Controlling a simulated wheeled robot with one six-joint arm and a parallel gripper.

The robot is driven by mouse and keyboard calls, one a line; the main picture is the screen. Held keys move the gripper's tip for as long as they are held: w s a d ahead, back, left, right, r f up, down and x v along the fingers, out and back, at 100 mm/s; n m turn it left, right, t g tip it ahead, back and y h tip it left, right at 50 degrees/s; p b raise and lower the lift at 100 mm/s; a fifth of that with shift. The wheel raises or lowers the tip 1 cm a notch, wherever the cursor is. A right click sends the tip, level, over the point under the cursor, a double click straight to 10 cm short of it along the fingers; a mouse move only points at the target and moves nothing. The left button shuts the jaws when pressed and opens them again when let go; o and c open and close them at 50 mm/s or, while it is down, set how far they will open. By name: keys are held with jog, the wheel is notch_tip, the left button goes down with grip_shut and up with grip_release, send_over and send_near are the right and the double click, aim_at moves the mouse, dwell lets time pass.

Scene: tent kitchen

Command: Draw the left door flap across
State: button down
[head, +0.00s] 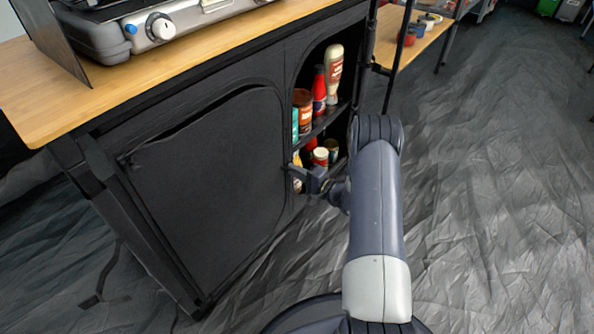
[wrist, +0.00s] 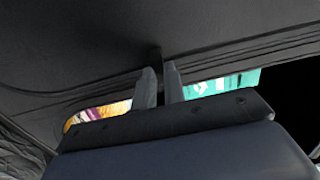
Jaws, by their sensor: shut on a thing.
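The left door flap (head: 205,185) is a black fabric panel on the front of the dark cabinet. It hangs across the left compartment, with a dark slit along its top edge. My gripper (head: 296,170) is at the flap's right side, by the divider next to the open right compartment. In the wrist view my gripper's fingers (wrist: 160,82) are close together on a small dark tab (wrist: 156,56) at the edge of the dark fabric (wrist: 80,45). The fingers partly hide what they hold.
The open right compartment holds bottles and jars, including a cream bottle (head: 334,75) and a red bottle (head: 319,92). A stove (head: 150,28) stands on the wooden worktop (head: 45,88). The wrinkled grey floor (head: 490,190) is clear at right.

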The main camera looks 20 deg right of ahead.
jog(key=shift+w+d, duration=0.15)
jog(key=shift+d, duration=0.05)
jog(key=c, duration=1.5)
grip_release()
jog(key=p+v, duration=0.3)
jog(key=v, duration=0.7)
jog(key=shift+s+d, duration=0.2)
jog(key=shift+s, duration=0.1)
jog(key=shift+s+a+b+x, duration=0.3)
jog(key=shift+b+x, duration=0.2)
jog(key=shift+x, duration=1.3)
jog(key=shift+s+a+b+x, duration=0.15)
jog(key=shift+a+b+x, duration=0.3)
jog(key=shift+x, duration=1.35)
jog(key=shift+s+a+b+x, duration=0.25)
jog(key=shift+b+x, duration=0.3)
jog(key=shift+x, duration=1.25)
